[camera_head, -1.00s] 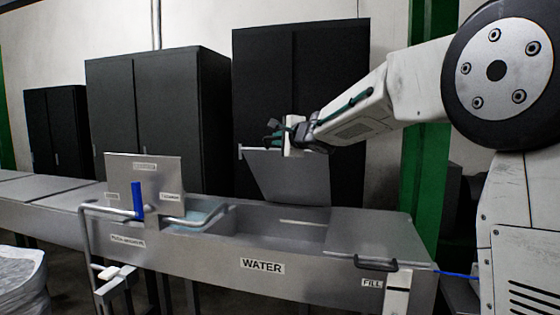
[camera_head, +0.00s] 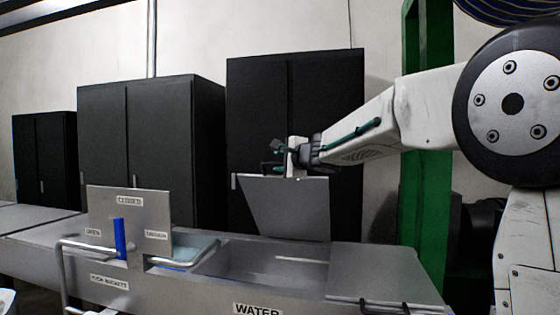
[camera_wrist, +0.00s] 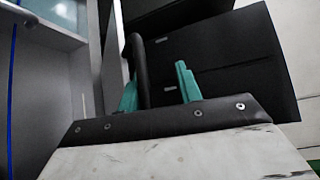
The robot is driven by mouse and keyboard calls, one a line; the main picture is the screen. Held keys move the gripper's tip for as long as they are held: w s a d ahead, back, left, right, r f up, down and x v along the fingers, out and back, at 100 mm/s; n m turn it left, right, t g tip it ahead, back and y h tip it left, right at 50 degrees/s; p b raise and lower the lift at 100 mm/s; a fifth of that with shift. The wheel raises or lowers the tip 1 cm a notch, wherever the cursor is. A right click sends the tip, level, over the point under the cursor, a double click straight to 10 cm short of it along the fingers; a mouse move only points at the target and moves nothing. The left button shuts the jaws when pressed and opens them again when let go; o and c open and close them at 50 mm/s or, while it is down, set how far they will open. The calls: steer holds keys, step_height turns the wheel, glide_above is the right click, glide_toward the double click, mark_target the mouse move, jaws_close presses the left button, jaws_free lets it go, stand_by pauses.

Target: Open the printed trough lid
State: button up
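The trough lid (camera_head: 285,210), a plain grey metal panel, stands steeply raised at the back of the trough compartment marked WATER (camera_head: 258,309). The compartment below it is open. My gripper (camera_head: 288,170) is at the lid's top edge, partly hidden by its own wrist. In the wrist view, my two teal fingers (camera_wrist: 158,88) stand apart. A black handle bar (camera_wrist: 137,60) lies between them, close to the left finger, with a gap to the right finger. Whether the handle touches a finger cannot be told.
A closed lid section (camera_head: 385,285) with a black handle is to the right. A labelled upright panel (camera_head: 130,215) with a blue strip and bent metal bars is to the left. Black cabinets (camera_head: 150,150) and a green post (camera_head: 427,200) stand behind the trough.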

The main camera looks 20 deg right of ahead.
steer(key=shift+a+r, duration=0.2)
steer(key=shift+a, duration=0.05)
steer(key=f+v, duration=0.1)
steer(key=v, duration=0.6)
steer(key=shift+s+r, duration=0.45)
steer(key=shift+d, duration=0.1)
